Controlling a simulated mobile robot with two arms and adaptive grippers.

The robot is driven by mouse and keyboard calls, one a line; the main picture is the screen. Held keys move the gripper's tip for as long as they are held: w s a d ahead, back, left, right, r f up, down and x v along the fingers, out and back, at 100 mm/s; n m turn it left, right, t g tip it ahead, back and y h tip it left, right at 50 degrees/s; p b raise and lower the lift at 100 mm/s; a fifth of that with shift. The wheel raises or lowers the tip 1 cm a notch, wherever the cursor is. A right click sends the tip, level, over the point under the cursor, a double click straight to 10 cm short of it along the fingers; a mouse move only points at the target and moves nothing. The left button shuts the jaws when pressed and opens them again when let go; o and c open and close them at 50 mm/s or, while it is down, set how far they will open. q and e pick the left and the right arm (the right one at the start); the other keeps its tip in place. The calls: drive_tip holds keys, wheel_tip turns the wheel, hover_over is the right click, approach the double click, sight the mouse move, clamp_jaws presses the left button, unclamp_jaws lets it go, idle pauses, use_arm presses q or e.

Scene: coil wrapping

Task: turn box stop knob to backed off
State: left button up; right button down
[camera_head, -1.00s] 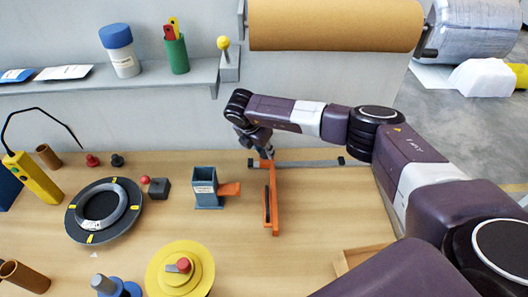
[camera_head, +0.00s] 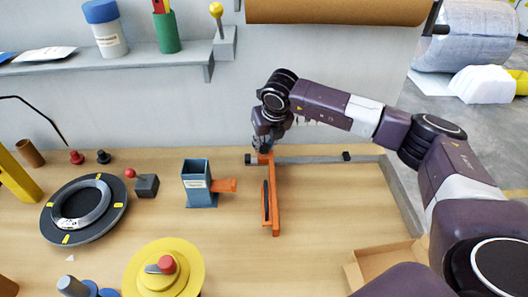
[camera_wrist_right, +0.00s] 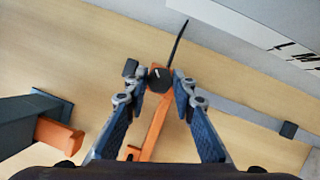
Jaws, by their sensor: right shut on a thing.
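The box stop is an orange bar (camera_head: 275,207) with a slot, lying across a grey rail (camera_head: 315,160) on the bench. Its dark round knob (camera_wrist_right: 160,78), with a small white mark, sits at the bar's far end in the right wrist view. My right gripper (camera_head: 264,147) is over that end, pointing down. In the wrist view its fingertips (camera_wrist_right: 159,84) are on both sides of the knob, shut on it. In the head view the gripper hides the knob. My left gripper is not in view.
A blue-grey box holder (camera_head: 198,190) with an orange tab stands left of the bar. A dark ring (camera_head: 55,228) and a yellow disc (camera_head: 138,282) with a red knob lie further left. A cardboard tray (camera_head: 357,275) is at front right. Bench between is clear.

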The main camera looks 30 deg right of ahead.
drive_tip(key=n+b, duration=0.1)
drive_tip(key=n, duration=0.1)
drive_tip(key=n+y+b, duration=0.1)
drive_tip(key=shift+d+f+n, duration=0.15)
drive_tip(key=shift+f+n, duration=0.05)
drive_tip(key=shift+n, duration=0.2)
drive_tip(key=shift+n+y+b, duration=0.6)
drive_tip(key=shift+n+b, duration=0.05)
drive_tip(key=shift+n, duration=0.25)
drive_tip(key=n+g, duration=0.1)
drive_tip(key=n, duration=0.1)
drive_tip(key=shift+r+n+y+b, duration=0.1)
drive_tip(key=shift+n+y+b, duration=0.25)
drive_tip(key=shift+n+y, duration=0.05)
drive_tip(key=n+g+y, duration=0.1)
drive_tip(key=n, duration=0.3)
drive_tip(key=shift+w+d, duration=0.1)
drive_tip(key=n+g, duration=0.1)
drive_tip(key=n, duration=0.2)
drive_tip(key=n+g+y+b, duration=0.1)
drive_tip(key=n, duration=0.2)
drive_tip(key=shift+w, duration=0.1)
